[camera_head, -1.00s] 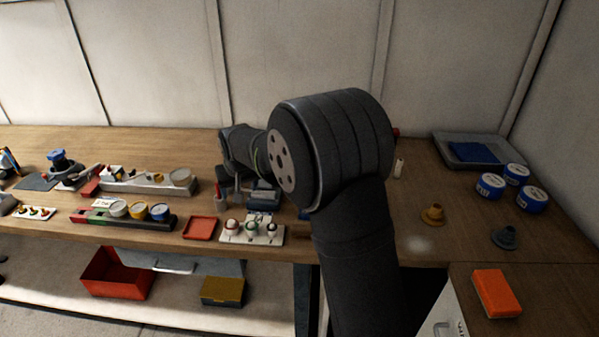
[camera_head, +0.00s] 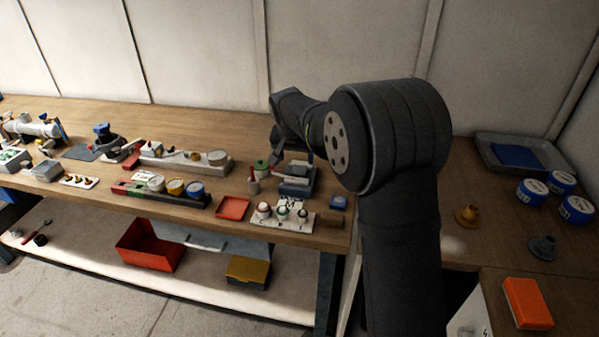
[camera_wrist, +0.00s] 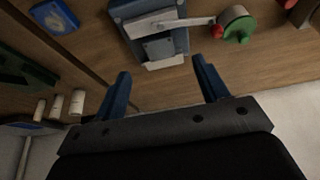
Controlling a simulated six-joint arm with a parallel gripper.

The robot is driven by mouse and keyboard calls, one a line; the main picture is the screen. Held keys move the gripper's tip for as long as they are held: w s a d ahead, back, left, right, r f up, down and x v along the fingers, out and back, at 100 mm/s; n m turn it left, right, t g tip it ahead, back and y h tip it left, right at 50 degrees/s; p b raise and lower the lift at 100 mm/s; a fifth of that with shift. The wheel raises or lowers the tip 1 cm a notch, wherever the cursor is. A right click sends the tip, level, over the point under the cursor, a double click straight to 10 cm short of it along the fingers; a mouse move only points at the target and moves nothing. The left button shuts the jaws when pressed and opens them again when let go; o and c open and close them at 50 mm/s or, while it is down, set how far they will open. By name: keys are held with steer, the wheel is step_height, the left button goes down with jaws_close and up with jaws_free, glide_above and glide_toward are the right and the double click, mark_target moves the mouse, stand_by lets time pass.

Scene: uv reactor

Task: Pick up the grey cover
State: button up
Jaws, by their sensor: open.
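A blue-grey device (camera_head: 297,186) stands on the bench in the middle of the head view, beside my arm. In the wrist view the same device (camera_wrist: 170,42) is at the top, with a white lever across it. A small flat grey plate (camera_wrist: 158,48) on its face may be the grey cover; I cannot tell for certain. My gripper (camera_wrist: 160,76) is open, its two dark blue fingers spread and nothing between them. The device's near end lies in line with the gap between the fingers. In the head view the gripper is small and partly hidden by the arm.
A red and green pot (camera_wrist: 236,24) stands close to the device. A white rack with several round-topped items (camera_head: 283,219) and a red tray (camera_head: 232,208) stand near the bench's front edge. A grey funnel-like piece (camera_head: 542,247) and orange block (camera_head: 527,303) are at the right.

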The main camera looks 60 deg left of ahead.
mark_target(299, 170)
steer(key=x, duration=0.7)
steer(key=shift+w+a, duration=0.1)
steer(key=shift+w, duration=0.15)
steer(key=c, duration=1.1)
